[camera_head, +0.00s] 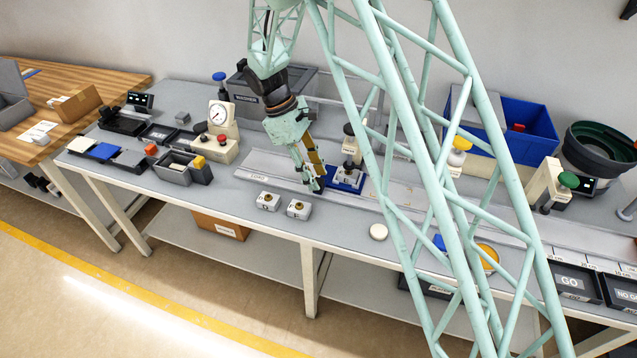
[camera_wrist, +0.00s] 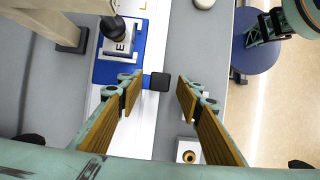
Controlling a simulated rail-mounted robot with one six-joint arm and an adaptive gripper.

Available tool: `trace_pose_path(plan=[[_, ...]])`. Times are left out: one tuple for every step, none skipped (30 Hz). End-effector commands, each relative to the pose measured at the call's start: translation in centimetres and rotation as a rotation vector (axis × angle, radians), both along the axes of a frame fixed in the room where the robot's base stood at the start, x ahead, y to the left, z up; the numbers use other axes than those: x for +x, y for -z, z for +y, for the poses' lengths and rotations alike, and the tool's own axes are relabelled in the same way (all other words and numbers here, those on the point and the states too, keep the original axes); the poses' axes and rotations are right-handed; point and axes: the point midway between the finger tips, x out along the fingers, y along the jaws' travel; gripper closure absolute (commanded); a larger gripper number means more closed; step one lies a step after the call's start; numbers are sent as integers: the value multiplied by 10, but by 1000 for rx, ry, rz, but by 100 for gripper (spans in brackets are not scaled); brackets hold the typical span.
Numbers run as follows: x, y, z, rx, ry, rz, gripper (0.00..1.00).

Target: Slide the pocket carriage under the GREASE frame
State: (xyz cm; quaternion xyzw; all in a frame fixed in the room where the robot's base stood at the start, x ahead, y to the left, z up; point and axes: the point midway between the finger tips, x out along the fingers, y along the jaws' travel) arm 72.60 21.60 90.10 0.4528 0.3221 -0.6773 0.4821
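The pocket carriage is a blue plate (camera_head: 360,184) on a pale rail (camera_head: 255,172). A white block (camera_head: 346,176) sits on it. In the wrist view the carriage (camera_wrist: 107,72) has a blue stem with a dark square handle (camera_wrist: 160,82). My gripper (camera_head: 319,184) is low at the carriage's left end. In the wrist view my gripper (camera_wrist: 160,92) is open, its fingers on either side of the handle with visible gaps. I cannot tell whether the fingertips reach handle height. A black-topped frame (camera_head: 351,142) stands at the carriage. I cannot read GREASE on any frame.
Two white blocks (camera_head: 267,201) (camera_head: 298,209) lie in front of the rail. A yellow-topped frame (camera_head: 460,152) and a green-topped frame (camera_head: 552,186) stand farther right, partly behind my arm. A cream disc (camera_head: 378,232) lies near the table's front edge.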

Motion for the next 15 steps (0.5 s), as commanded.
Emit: trace_pose_path(plan=[[-1,6,-2,-1,1,2,67],[-2,9,-4,-1,1,2,67],[-2,13,-5,-1,1,2,67],[-2,15,-5,-1,0,1,67],[-2,17,-6,-1,0,1,67],[-3,19,-7,-1,0,1,67],[-3,21,-8,0,0,1,67],[-3,22,-8,0,0,1,67],[-3,23,-9,-1,0,1,67],[-3,24,-9,-1,0,1,67],[-3,24,-10,-1,0,1,67],[-3,25,-10,-1,0,0,67],[-4,25,-10,-1,0,0,67],[-4,25,-10,-1,0,0,67],[-4,26,-10,-1,0,0,67]])
